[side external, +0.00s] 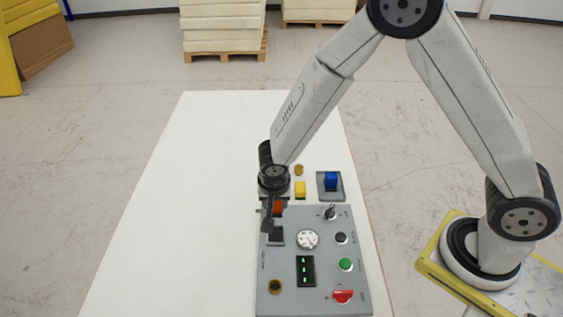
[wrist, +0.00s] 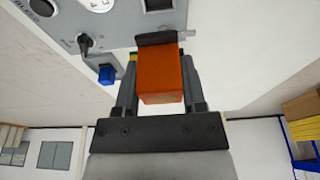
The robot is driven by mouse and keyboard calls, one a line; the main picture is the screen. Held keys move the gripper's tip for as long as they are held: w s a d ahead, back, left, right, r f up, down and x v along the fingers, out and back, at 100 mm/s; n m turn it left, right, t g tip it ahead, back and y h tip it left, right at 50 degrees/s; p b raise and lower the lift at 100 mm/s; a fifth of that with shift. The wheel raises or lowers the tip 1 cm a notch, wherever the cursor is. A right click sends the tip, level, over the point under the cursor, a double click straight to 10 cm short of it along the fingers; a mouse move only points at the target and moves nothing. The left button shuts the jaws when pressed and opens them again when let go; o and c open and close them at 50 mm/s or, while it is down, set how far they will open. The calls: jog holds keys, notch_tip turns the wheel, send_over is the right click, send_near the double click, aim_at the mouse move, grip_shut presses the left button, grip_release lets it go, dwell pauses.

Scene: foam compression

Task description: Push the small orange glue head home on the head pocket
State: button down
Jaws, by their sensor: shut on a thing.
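The orange glue head (side external: 278,207) is a small block held in my gripper (side external: 269,216), near the far left part of the grey panel. In the wrist view the orange head (wrist: 160,75) sits between the two dark fingers, with a dark piece across its far end. A dark square (side external: 276,236), which looks like the head pocket, lies on the panel just nearer the camera than the head. A dark square (wrist: 160,4) also shows at the top edge of the wrist view, apart from the head. The exact height of the head above the panel is unclear.
The grey panel (side external: 328,265) carries a gauge, a toggle switch (side external: 331,213), a black knob, a green button (side external: 345,264), a red switch (side external: 342,296) and a lit display. A yellow block (side external: 300,189) and a blue block (side external: 331,180) stand behind it. The white table's left side is clear.

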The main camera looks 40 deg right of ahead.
aim_at(275, 215)
jog(key=shift+f, duration=1.3)
jog(key=shift+f, duration=0.2)
jog(key=shift+f, duration=2.85)
jog(key=shift+f, duration=0.85)
jog(key=shift+c, duration=0.4)
grip_release()
jog(key=shift+r, duration=0.1)
jog(key=shift+v, duration=3.8)
jog(key=shift+r, duration=0.1)
